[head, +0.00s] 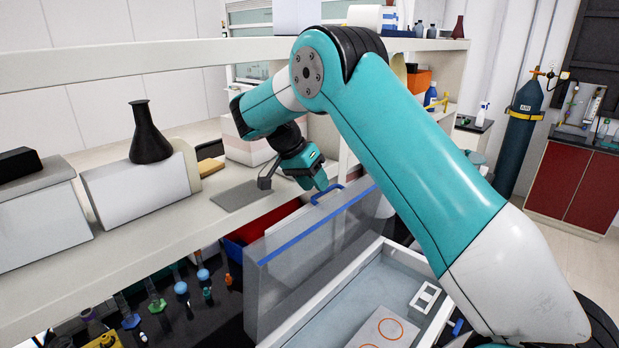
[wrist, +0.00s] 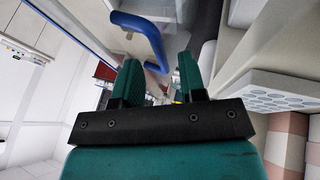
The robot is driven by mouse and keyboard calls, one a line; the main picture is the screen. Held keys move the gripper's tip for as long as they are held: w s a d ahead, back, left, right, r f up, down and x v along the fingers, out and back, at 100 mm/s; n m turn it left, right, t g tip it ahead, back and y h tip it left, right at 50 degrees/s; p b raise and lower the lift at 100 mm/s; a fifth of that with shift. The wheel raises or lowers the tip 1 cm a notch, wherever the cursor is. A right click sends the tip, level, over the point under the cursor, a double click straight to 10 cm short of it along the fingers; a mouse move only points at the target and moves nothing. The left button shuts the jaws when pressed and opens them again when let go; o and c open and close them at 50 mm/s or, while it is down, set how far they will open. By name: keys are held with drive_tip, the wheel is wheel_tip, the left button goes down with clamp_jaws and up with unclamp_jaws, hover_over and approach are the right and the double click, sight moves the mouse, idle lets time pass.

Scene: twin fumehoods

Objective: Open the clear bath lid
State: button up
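The clear bath lid (head: 320,238) stands up steeply along the left side of the white bath (head: 268,341), whose inside is exposed. The lid is see-through with a blue strip and a blue handle (head: 328,193) at its upper edge. My gripper (head: 321,184) is just above and beside the handle in the head view. In the wrist view my gripper (wrist: 159,78) has its two green fingers apart with nothing between them. The blue handle (wrist: 148,37) shows ahead of the fingertips, apart from them.
A long shelf (head: 145,237) runs at the left, carrying a dark flask (head: 150,140) on a white box and a grey flat plate (head: 240,195). Glassware stands on the dark bench below it. A white rack with orange rings (head: 385,332) lies in the bath.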

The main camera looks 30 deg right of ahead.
drive_tip(key=v, duration=0.4)
drive_tip(key=shift+a+r, duration=0.1)
drive_tip(key=shift+r, duration=0.05)
idle(0.4)
